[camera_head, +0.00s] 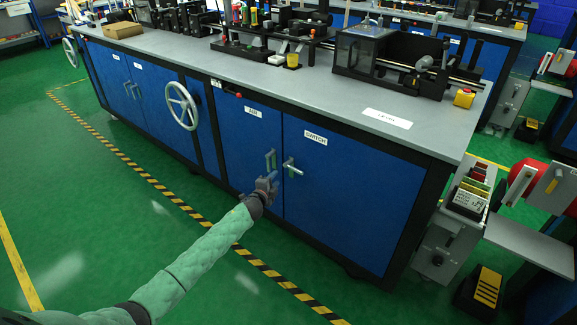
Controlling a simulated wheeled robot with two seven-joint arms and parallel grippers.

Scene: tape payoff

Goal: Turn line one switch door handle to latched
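The switch door (350,200) is a blue cabinet panel with a white SWITCH label and looks closed. Its silver lever handle (293,167) sits at the upper left of the door and points right and slightly down, not upright. My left gripper (272,178) is just below and left of this handle, in front of the gap between the two doors, and looks apart from it. The gripper is small and dark, and whether its fingers are open or shut is unclear. My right gripper is out of view.
The AIR door (238,150) with its upright handle (270,159) is close beside my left gripper. A grey handwheel (182,106) sticks out further left. The grey worktop (300,85) overhangs above. Green floor with a striped line lies clear in front.

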